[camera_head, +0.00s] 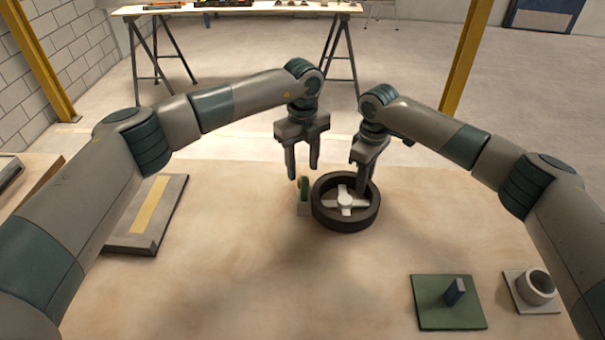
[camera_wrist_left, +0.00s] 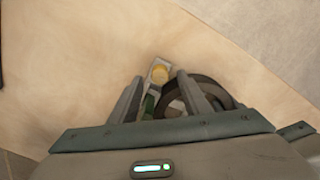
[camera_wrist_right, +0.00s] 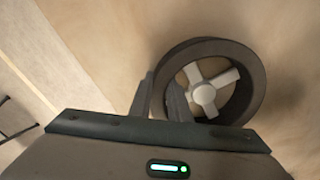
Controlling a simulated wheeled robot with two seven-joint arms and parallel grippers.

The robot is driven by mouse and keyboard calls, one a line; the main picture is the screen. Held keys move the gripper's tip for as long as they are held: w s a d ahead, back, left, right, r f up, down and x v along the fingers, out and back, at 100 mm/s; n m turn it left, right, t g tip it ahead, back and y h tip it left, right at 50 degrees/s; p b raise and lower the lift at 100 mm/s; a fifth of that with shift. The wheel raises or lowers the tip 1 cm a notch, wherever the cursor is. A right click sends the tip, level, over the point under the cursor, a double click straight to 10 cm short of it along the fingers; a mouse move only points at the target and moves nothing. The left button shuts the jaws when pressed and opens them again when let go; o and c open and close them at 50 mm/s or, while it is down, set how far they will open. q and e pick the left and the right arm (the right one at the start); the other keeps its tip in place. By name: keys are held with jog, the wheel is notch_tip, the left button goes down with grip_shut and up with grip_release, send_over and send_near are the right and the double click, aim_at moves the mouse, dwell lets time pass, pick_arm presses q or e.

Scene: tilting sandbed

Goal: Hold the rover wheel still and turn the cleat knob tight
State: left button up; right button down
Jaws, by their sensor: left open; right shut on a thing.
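The rover wheel (camera_head: 325,213), a dark ring with pale spokes, lies flat on the sandy surface. It also shows in the right wrist view (camera_wrist_right: 257,80). My right gripper (camera_head: 361,174) is shut on the wheel's far right rim.
A grey tray with a yellow strip (camera_head: 151,205) lies at the left. The front middle is clear.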

pick_arm(q)
jog(key=shift+f, duration=1.7)
jog(key=shift+c, duration=0.3)
jog(key=c, duration=1)
jog(key=shift+m, duration=0.8)
jog(key=o, duration=1.1)
jog(key=shift+c, duration=0.2)
